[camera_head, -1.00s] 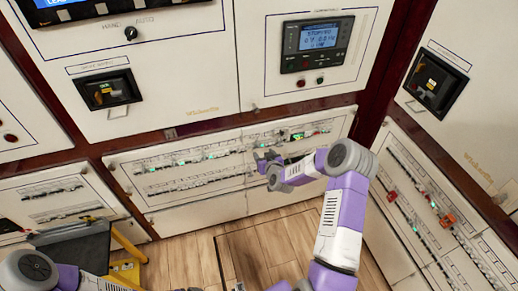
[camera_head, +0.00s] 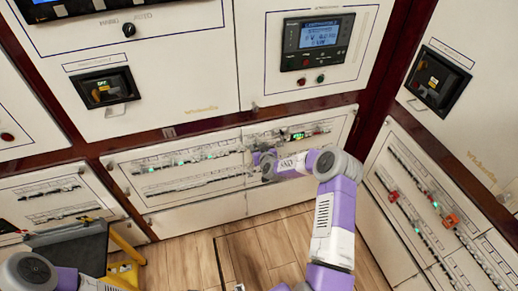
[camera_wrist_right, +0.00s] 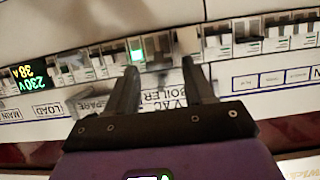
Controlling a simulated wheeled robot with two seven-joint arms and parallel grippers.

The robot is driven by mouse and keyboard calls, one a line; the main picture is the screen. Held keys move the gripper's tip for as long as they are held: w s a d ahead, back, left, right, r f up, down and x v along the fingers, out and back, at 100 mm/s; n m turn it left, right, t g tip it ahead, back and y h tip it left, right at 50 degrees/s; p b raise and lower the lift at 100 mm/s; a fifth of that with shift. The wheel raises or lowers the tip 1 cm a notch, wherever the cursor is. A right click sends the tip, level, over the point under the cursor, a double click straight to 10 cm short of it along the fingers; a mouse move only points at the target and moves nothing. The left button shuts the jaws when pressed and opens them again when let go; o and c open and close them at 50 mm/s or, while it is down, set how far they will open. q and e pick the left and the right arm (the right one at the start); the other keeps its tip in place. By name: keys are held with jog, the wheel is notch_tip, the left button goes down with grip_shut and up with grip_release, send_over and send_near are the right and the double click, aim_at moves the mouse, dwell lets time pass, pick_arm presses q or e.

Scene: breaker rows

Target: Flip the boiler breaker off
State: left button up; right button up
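The breaker row (camera_wrist_right: 95,65) runs across the right wrist view, which looks upside down. A "BOILER" label (camera_wrist_right: 166,89) shows between my right gripper's fingers, with "VAC" printed beside it. The small switches between the fingertips are blurred, so the boiler lever's position is hard to tell. My right gripper (camera_wrist_right: 165,75) is open, its two fingers apart and their tips close to the row. I cannot tell whether they touch it. In the head view the right gripper (camera_head: 258,160) is at the lower breaker panel (camera_head: 205,190). My left gripper is out of view.
A lit green indicator (camera_wrist_right: 137,51) is near one fingertip. Neighbouring breakers stand close on both sides, and a "SPARE" label (camera_wrist_right: 92,104) is beside the boiler one. A meter (camera_wrist_right: 30,73) reads 230V and 38A. Another breaker panel (camera_head: 425,215) stands at right.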

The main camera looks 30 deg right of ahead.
jog(key=c, duration=0.8)
jog(key=shift+s+a+f+t+h+b, duration=0.1)
jog(key=shift+f+t+h+b, duration=0.35)
jog(key=shift+f+t+b, duration=1.15)
jog(key=shift+w+d+f+t+h+b, duration=0.1)
jog(key=shift+f+t+h+b, duration=0.35)
jog(key=shift+t+b, duration=1.35)
jog(key=shift+s+a+f+t+h+b, duration=0.1)
jog(key=shift+f+t+h+b, duration=0.55)
jog(key=shift+t, duration=1.95)
jog(key=shift+c, duration=0.2)
jog(key=shift+f+t, duration=0.35)
jog(key=shift+t, duration=0.15)
jog(key=o, duration=1)
jog(key=shift+o, duration=0.2)
jog(key=shift+f, duration=0.15)
